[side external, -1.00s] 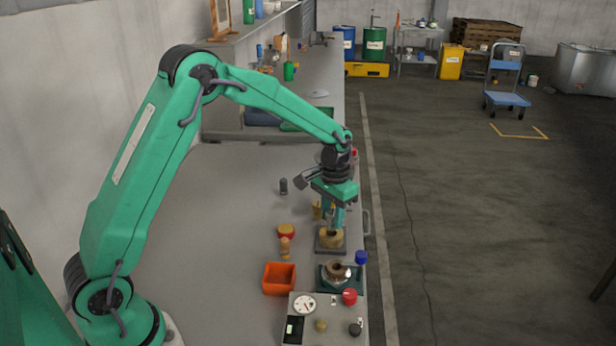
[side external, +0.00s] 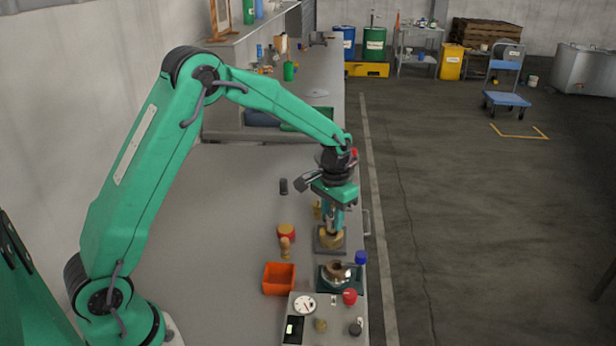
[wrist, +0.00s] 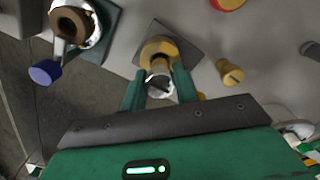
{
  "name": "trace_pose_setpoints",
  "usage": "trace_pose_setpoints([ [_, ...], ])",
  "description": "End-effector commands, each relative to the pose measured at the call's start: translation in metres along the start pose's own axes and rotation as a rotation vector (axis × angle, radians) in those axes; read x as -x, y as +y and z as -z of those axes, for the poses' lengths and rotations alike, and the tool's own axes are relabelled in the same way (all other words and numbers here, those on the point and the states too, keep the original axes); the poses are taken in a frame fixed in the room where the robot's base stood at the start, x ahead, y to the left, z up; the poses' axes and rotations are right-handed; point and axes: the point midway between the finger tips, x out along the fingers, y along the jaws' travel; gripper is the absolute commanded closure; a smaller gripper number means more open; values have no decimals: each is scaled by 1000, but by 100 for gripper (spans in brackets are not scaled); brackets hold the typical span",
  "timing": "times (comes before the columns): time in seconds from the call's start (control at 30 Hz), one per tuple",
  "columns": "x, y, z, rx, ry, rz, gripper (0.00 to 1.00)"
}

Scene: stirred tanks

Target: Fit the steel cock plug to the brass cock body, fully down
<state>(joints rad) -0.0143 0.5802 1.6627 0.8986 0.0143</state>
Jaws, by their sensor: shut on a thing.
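The brass cock body (side external: 331,239) sits on a dark square plate near the right edge of the bench; it also shows in the wrist view (wrist: 158,47). My gripper (side external: 331,220) is directly above it, pointing down. In the wrist view my gripper (wrist: 160,86) has its two green fingers closed on the steel cock plug (wrist: 160,87), a shiny round piece. The plug is at the top of the brass body and overlaps it in the picture. How deep the plug sits in the body is hidden.
An orange bin (side external: 279,279) stands to the front left. A steel vessel with a brown ring (side external: 338,271) and a blue knob (side external: 361,257) is close in front. A control box with a gauge (side external: 304,304) is nearest.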

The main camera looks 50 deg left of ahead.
Motion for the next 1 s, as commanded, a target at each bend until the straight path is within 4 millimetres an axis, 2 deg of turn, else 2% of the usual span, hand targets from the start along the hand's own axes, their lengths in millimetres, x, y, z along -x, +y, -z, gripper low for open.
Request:
trace_pose_setpoints([
  [1.0, -6, 0, 0, 0, 0, 0, 94],
])
